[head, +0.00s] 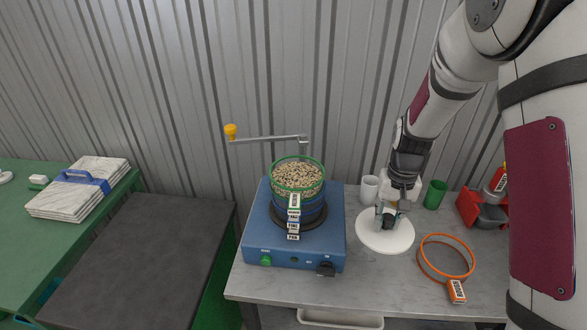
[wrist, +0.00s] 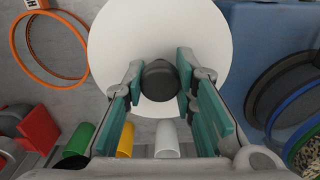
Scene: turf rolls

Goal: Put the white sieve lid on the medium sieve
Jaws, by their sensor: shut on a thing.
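The white sieve lid (head: 373,236) is a flat white disc with a dark knob, right of the blue shaker on the grey table. My gripper (head: 387,219) is shut on the lid's knob (wrist: 160,82), with a teal finger on each side of it. I cannot tell whether the lid touches the table. A sieve stack stands on the shaker, its green-rimmed top sieve (head: 298,177) open and full of pale grains. Several small labels run down its front, too small to read surely, so I cannot say which tier is medium. The stack's edge shows at right in the wrist view (wrist: 290,105).
The blue shaker (head: 262,240) has a crank with a yellow knob (head: 231,131) reaching over it at the back. An orange sieve ring (head: 462,243) lies right of the lid. A white mug (head: 369,190), a green cup (head: 435,194) and a red item (head: 468,207) stand behind.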

